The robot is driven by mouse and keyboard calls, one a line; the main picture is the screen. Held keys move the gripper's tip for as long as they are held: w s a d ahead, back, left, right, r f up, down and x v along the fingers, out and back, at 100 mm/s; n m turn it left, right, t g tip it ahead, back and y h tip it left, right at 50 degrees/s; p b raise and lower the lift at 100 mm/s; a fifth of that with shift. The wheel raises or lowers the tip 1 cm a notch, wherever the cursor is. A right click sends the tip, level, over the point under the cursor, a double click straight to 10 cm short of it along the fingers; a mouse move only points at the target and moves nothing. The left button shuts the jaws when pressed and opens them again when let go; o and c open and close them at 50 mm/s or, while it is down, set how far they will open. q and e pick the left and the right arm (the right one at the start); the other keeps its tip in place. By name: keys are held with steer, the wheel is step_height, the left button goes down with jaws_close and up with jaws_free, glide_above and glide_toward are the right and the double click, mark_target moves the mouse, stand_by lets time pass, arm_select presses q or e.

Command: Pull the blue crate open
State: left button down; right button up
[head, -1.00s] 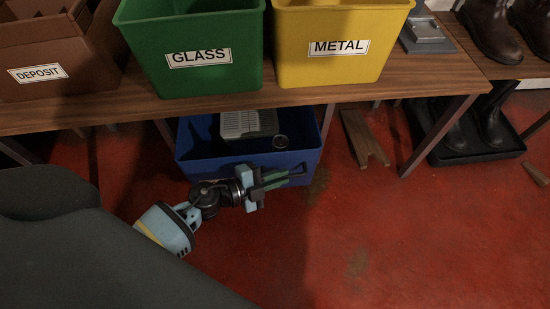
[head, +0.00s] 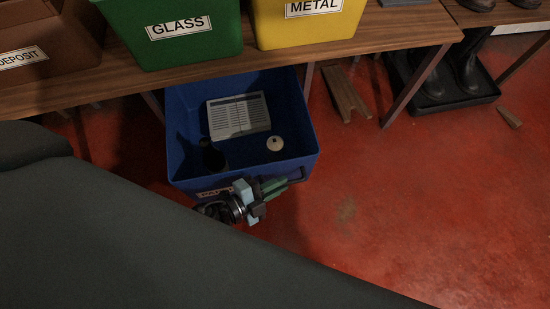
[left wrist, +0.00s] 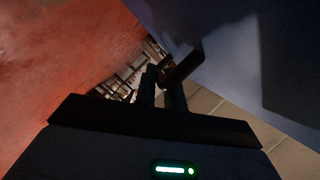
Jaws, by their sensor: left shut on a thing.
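The blue crate (head: 240,177) stands on the red floor, its back part under the wooden bench and its front part out in the open. My left gripper (head: 279,187) is at the crate's front and is shut on the handle. In the left wrist view, the gripper's dark fingers (left wrist: 161,92) meet the handle (left wrist: 184,67) beside the blue crate wall (left wrist: 215,25). My right gripper is not in view.
The wooden bench (head: 215,75) carries a green bin (head: 180,48), a yellow bin (head: 310,28) and a brown box (head: 35,32). A wooden piece (head: 346,95) lies right of the crate. The floor at the right front is clear.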

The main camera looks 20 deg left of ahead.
arm_select(q)
steer(key=shift+s, duration=0.15)
steer(key=c, duration=1.5)
jaws_free()
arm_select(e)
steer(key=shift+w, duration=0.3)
